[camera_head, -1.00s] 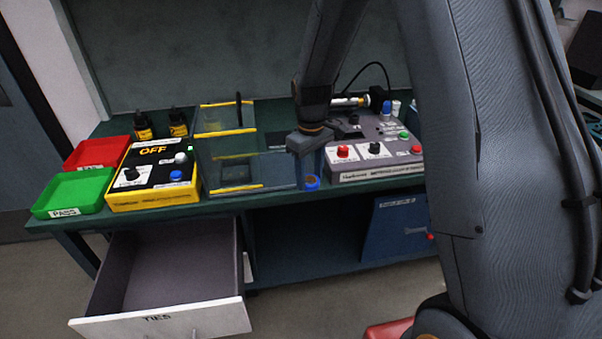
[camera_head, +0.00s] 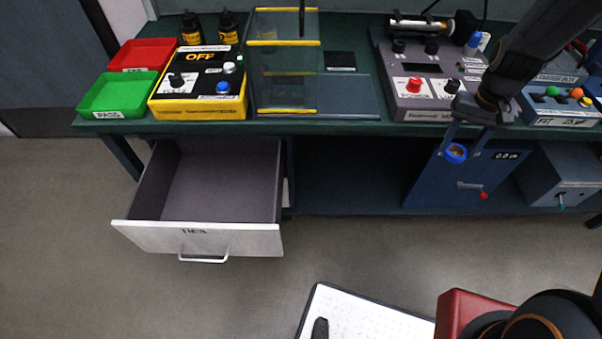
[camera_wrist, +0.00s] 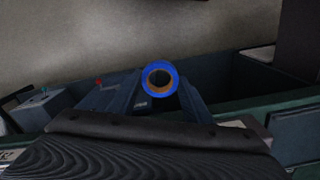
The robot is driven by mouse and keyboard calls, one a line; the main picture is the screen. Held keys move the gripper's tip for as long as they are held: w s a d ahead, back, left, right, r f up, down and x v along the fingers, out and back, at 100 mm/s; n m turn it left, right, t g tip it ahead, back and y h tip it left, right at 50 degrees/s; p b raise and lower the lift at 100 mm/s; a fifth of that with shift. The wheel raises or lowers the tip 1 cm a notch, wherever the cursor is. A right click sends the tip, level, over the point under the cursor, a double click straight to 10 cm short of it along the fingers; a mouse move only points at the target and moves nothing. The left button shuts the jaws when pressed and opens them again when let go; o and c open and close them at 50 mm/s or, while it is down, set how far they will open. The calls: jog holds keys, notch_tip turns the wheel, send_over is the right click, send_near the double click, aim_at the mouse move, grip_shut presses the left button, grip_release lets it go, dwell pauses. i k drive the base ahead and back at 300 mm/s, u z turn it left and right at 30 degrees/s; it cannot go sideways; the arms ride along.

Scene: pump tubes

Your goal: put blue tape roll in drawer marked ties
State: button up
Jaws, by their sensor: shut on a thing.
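The blue tape roll (camera_head: 455,153) is held between the fingertips of my gripper (camera_head: 462,146), in front of the bench's front edge at the right. In the wrist view the roll (camera_wrist: 160,78) shows as a blue ring with an orange-brown core, and my gripper (camera_wrist: 163,88) is shut on it. The drawer marked TIES (camera_head: 197,239) is pulled out below the bench at the left, its inside empty where visible. The gripper is well to the right of the drawer and apart from it.
The green tray (camera_head: 120,93), red tray (camera_head: 145,54) and yellow OFF box (camera_head: 198,84) stand on the bench above the drawer. A grey control box (camera_head: 425,70) is near my gripper. A blue cabinet (camera_head: 450,185) stands under the bench. Space between drawer and gripper looks clear.

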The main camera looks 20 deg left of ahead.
aim_at(218, 216)
jog(key=z, duration=1.5)
jog(key=k, duration=1.35)
jog(key=u, duration=1.65)
jog(key=i, duration=0.5)
jog(key=u, duration=0.05)
